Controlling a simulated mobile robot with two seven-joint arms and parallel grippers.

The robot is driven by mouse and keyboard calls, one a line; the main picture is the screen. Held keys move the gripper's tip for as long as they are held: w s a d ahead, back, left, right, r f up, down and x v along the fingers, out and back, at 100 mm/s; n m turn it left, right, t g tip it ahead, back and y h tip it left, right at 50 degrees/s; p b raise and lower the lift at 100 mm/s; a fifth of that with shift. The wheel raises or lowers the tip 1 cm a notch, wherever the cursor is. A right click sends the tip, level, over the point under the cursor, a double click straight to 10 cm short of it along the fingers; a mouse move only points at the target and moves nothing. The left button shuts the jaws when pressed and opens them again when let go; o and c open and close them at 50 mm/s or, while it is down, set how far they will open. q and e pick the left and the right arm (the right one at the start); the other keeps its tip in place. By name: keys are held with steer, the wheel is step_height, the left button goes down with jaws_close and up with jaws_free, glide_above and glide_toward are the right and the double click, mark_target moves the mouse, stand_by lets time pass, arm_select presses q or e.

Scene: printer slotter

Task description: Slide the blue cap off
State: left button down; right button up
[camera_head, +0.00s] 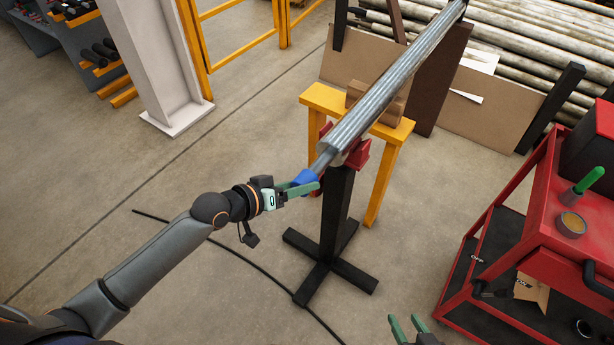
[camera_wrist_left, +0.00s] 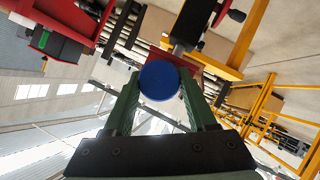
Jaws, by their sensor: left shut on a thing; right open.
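The blue cap (camera_head: 306,177) is at the near end of a long grey metal roller (camera_head: 372,96). It also shows as a round blue disc in the left wrist view (camera_wrist_left: 159,80). My left gripper (camera_head: 304,186) is shut on the blue cap, with one green finger on each side of it. A short, thinner shaft (camera_head: 322,161) shows between the cap and the roller's wide part. The exact fit of the cap on the shaft is hidden by the fingers. My right gripper (camera_head: 408,326) is open and empty, low at the bottom edge of the head view.
A black stand (camera_head: 336,205) with a red cradle (camera_head: 358,154) bears the roller's near end. A yellow trestle (camera_head: 378,188) stands just behind. A red tool cart (camera_head: 555,225) is at the right. A black cable (camera_head: 225,246) lies on the open floor.

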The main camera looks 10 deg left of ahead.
arm_select(q)
steer(key=shift+s+a+p, duration=0.35)
steer(key=shift+s+p, duration=0.1)
steer(key=shift+s, duration=0.45)
steer(key=shift+s+a+p, duration=0.3)
steer(key=shift+s+p, duration=0.1)
steer(key=shift+s, duration=0.5)
steer(key=shift+s+a+p, duration=0.35)
steer(key=shift+s+p, duration=0.1)
steer(key=shift+s, duration=0.45)
steer(key=shift+r, duration=0.1)
